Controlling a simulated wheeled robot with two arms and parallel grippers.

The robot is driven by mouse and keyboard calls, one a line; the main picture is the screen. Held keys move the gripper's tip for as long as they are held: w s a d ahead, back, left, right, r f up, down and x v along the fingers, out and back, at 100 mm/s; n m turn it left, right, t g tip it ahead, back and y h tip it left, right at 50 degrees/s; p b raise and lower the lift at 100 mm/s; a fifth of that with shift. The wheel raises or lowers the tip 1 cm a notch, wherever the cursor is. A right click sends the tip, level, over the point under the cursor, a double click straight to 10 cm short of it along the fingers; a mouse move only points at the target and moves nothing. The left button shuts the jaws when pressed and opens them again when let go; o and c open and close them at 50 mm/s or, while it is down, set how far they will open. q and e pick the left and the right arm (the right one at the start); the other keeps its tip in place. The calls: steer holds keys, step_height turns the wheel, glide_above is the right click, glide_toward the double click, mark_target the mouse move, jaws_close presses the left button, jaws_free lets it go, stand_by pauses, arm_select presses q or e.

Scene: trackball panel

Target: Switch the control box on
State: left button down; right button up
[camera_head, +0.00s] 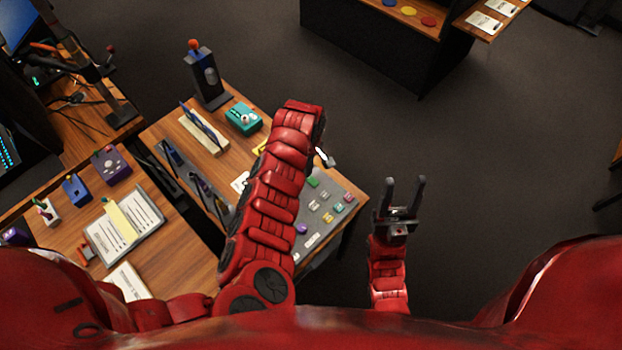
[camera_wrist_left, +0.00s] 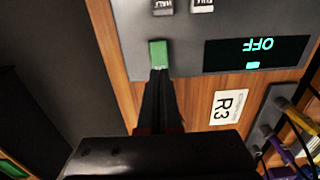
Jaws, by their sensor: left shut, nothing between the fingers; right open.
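The control box is a grey panel (camera_head: 318,228) with several coloured buttons on the wooden desk in the head view, partly hidden by my left arm. In the left wrist view its grey face (camera_wrist_left: 190,55) carries a dark display (camera_wrist_left: 257,54) with upside-down text reading OFF. A green button (camera_wrist_left: 158,53) sits near its edge, and it also shows in the head view (camera_head: 313,182). My left gripper (camera_wrist_left: 160,72) is shut and empty, its tips right at the green button; I cannot tell whether they touch. My right gripper (camera_head: 403,184) is open and empty, right of the desk.
A teal box (camera_head: 243,118) and a dark joystick stand (camera_head: 207,78) are farther back on the desk. An R3 label (camera_wrist_left: 230,106) lies beside the panel. A second desk with papers (camera_head: 125,227) is at left.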

arm_select(q)
steer(key=shift+f+b, duration=0.3)
steer(key=shift+f, duration=0.5)
steer(key=shift+r, duration=0.1)
step_height(320, 180, up, 7)
steer(key=p, duration=0.8)
stand_by(0.5)
